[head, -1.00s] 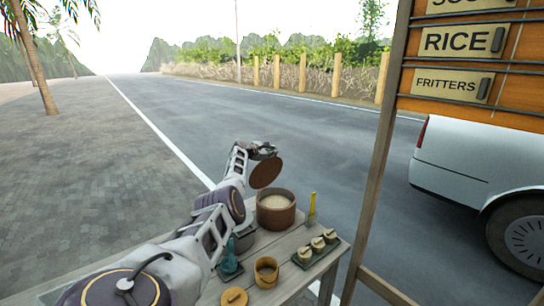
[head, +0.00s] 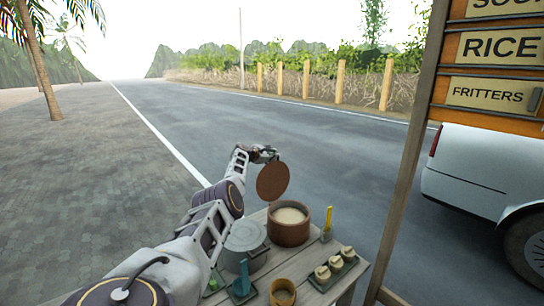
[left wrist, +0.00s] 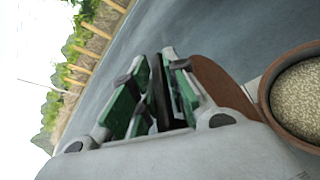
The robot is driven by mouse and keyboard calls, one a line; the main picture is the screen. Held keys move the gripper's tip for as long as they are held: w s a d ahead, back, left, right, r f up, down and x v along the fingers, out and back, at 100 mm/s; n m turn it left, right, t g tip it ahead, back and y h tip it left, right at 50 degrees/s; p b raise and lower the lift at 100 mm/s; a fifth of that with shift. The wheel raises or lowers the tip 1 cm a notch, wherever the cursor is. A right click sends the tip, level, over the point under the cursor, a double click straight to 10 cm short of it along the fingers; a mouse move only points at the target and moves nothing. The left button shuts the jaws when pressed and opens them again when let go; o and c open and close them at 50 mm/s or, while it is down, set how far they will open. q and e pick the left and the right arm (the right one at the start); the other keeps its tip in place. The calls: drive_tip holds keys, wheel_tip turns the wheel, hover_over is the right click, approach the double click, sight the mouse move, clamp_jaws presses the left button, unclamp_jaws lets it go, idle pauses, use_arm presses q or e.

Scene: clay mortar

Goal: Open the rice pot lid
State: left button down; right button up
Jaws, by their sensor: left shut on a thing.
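The rice pot (head: 288,228) is a round brown clay pot on the wooden table, uncovered, with pale rice (head: 289,215) inside. It also shows at the right edge of the left wrist view (left wrist: 265,95). My left gripper (head: 268,155) is shut on the brown round lid (head: 273,182). The lid hangs tilted nearly upright, above and to the left of the pot's opening, apart from it. In the left wrist view the lid (left wrist: 222,82) shows beyond the fingers (left wrist: 160,95); the grip point is partly hidden. My right gripper is not in view.
A grey lidded pot (head: 246,238) stands left of the rice pot. A yellow-handled utensil (head: 328,220), a tray with several small pale pieces (head: 335,266), a tan cup (head: 283,292) and a teal item (head: 243,280) are nearby. A wooden post (head: 408,160) rises at the right.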

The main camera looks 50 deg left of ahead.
use_arm(q)
drive_tip(key=shift+f, duration=0.4)
drive_tip(key=c, duration=1.4)
unclamp_jaws()
drive_tip(key=shift+d, duration=0.1)
drive_tip(key=shift+c, duration=0.2)
drive_tip(key=shift+f, duration=0.1)
drive_tip(key=shift+s+a+r, duration=0.25)
drive_tip(key=shift+s+r, duration=0.05)
drive_tip(key=shift+s, duration=0.25)
drive_tip(key=shift+s+d+r, duration=0.15)
drive_tip(key=shift+r, duration=0.05)
drive_tip(key=shift+v, duration=1)
drive_tip(key=v, duration=0.8)
drive_tip(key=shift+s+d+r, duration=0.15)
drive_tip(key=shift+s+r, duration=0.05)
drive_tip(key=shift+r, duration=0.05)
